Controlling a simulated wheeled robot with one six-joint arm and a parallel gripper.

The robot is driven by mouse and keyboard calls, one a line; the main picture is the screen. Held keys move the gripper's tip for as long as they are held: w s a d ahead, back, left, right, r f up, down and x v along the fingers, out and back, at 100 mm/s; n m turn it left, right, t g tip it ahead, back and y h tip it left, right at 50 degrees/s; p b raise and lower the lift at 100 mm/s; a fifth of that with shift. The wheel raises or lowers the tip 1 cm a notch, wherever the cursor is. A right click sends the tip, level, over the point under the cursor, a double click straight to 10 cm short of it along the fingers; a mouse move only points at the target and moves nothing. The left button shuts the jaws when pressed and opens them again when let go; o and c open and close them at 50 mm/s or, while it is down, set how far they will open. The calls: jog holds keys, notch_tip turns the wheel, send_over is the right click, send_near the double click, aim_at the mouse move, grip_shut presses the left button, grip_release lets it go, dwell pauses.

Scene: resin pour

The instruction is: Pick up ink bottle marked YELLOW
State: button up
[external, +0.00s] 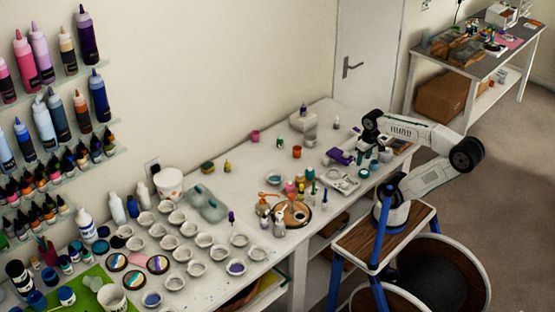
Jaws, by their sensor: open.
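No label reading YELLOW is legible in the external view, so I cannot tell which bottle is the one marked YELLOW. A small bottle with a yellowish body (227,166) stands on the white worktable (325,125) near the wall. Several small dark-capped ink bottles (41,180) stand on the lower wall shelves at the left. My gripper (366,145) is over the right part of the worktable, far from both. It is open, small and dark in this view, with no object visible between its fingers.
Many small white cups (196,269) fill the table's left half. A round wooden tray (293,215) with bottles stands at the front middle. A purple item (338,156) and small jars lie near my gripper. A white bucket (169,184) stands by the wall.

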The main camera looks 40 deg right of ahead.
jog(key=w+a+n+t+y, duration=0.1)
jog(key=w+a+t, duration=0.3)
jog(key=w, duration=1.1)
jog(key=n+t+y, duration=0.2)
jog(key=t, duration=0.2)
send_near(228, 161)
jog(key=s+d+r, duration=0.4)
jog(key=s+d, duration=0.4)
jog(key=d, duration=0.1)
jog(key=w+a+f+t, duration=0.1)
jog(key=w+a+f, duration=0.2)
jog(key=w+a+f+t, duration=0.1)
jog(key=w+a+f, duration=0.1)
jog(key=w+a, duration=0.1)
jog(key=w+a+f+t, duration=0.1)
jog(key=w+a+f, duration=0.2)
jog(key=a, duration=0.1)
jog(key=shift+w+a+f+t, duration=0.1)
jog(key=shift+w+f+t, duration=0.2)
jog(key=shift+w+f, duration=0.1)
jog(key=x, duration=0.8)
jog(key=shift+a+r, duration=0.1)
jog(key=shift+r, duration=0.15)
jog(key=c, duration=1)
